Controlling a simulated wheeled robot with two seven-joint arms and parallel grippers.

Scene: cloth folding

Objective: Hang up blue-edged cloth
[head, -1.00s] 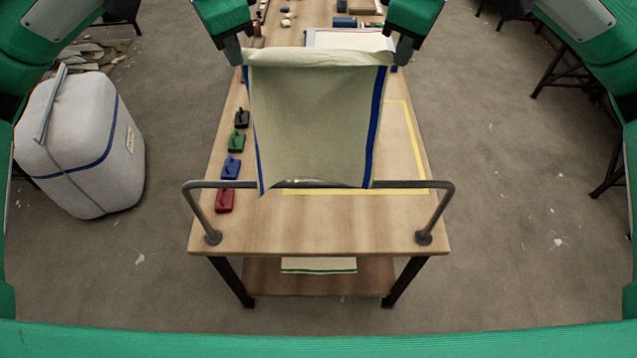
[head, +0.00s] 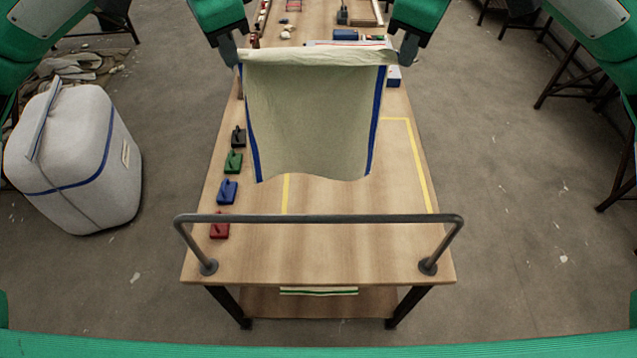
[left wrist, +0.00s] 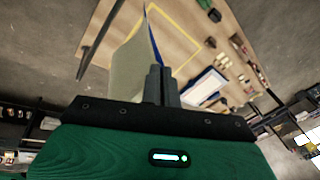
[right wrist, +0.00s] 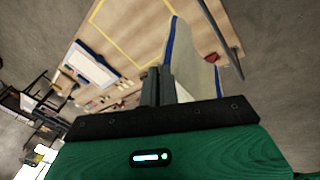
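The blue-edged cloth (head: 311,115) is pale cream with blue side edges. It hangs spread out between my two grippers in the head view, its lower edge above the table and behind the rail. My left gripper (head: 238,62) is shut on its upper left corner. My right gripper (head: 397,60) is shut on its upper right corner. The cloth also shows in the left wrist view (left wrist: 130,62) and the right wrist view (right wrist: 190,65), beside the closed fingers. A grey metal rail (head: 320,218) stands across the near end of the table, apart from the cloth.
The wooden table (head: 320,255) has a yellow taped outline (head: 418,160). Black, green (head: 233,162), blue and red (head: 219,231) clip-like blocks line its left side. A green-edged cloth (head: 319,291) lies on the shelf below. A white bin (head: 75,160) stands left on the floor.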

